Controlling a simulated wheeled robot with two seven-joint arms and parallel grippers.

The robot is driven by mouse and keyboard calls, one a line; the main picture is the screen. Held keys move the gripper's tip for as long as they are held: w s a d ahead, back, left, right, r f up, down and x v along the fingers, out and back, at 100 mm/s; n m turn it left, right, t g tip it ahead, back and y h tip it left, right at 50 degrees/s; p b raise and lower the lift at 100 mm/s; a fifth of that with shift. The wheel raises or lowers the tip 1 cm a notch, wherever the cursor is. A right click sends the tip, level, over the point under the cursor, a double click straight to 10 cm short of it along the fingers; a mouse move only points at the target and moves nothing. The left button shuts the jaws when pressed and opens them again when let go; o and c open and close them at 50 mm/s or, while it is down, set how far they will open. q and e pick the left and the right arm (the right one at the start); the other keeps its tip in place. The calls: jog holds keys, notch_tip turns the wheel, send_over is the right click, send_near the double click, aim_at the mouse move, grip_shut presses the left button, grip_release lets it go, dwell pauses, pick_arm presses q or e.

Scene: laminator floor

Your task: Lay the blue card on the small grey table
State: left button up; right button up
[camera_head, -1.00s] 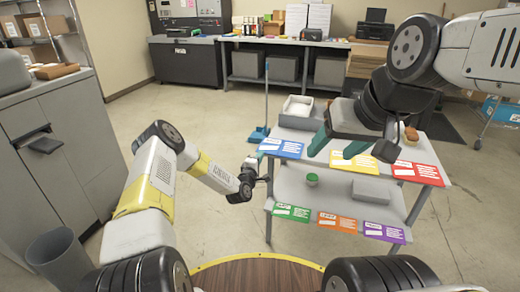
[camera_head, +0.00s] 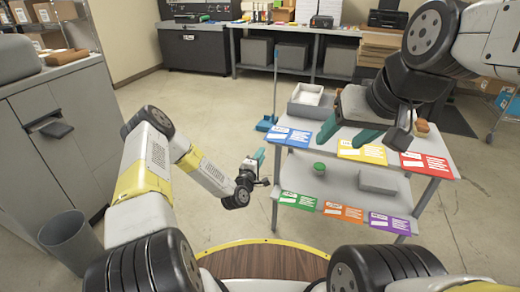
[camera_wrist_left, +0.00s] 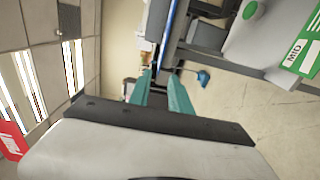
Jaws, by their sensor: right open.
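The small grey table (camera_head: 328,189) has two shelves and stands right of centre in the head view. The blue card (camera_head: 292,136) lies at the left end of its upper shelf, along the front edge. In the left wrist view a blue strip (camera_wrist_left: 167,32), seemingly this card edge-on, shows beyond the fingertips. My left gripper (camera_head: 262,169) is open and empty, just left of the table and below the blue card; its teal fingers stand apart in the wrist view (camera_wrist_left: 158,84). My right gripper (camera_head: 346,134) is open above the upper shelf, between the blue card and the yellow card (camera_head: 361,152).
A red card (camera_head: 425,165) is on the upper shelf's right. Green (camera_head: 298,201), orange (camera_head: 343,213) and purple (camera_head: 390,223) cards line the lower shelf. A grey tray (camera_head: 306,101) sits at the upper back left. A bin (camera_head: 70,240) and cabinet (camera_head: 60,140) stand left.

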pick_arm(q)
jog(key=s+a+r+m+g+y, duration=0.1)
jog(key=s+a+r+m+g, duration=0.2)
jog(key=r, duration=0.5)
jog(key=s+a+r+m+g+y, duration=0.1)
jog(key=s+a+r+m+g, duration=0.15)
jog(key=r+m, duration=0.4)
jog(key=s+a+r+m+g+y, duration=0.1)
jog(key=s+a+r+m+g, duration=0.2)
jog(key=r, duration=0.6)
jog(key=s+a+r, duration=0.1)
jog(key=s+r, duration=0.2)
jog(key=s, duration=0.7)
jog(key=s+a+r+m+g, duration=0.1)
jog(key=s+r, duration=0.3)
jog(key=s, duration=0.6)
jog(key=s+a+r+m+g, duration=0.1)
jog(key=s+r, duration=0.3)
jog(key=s, duration=0.6)
jog(key=shift+s+r, duration=0.2)
jog(key=shift+m+g, duration=0.25)
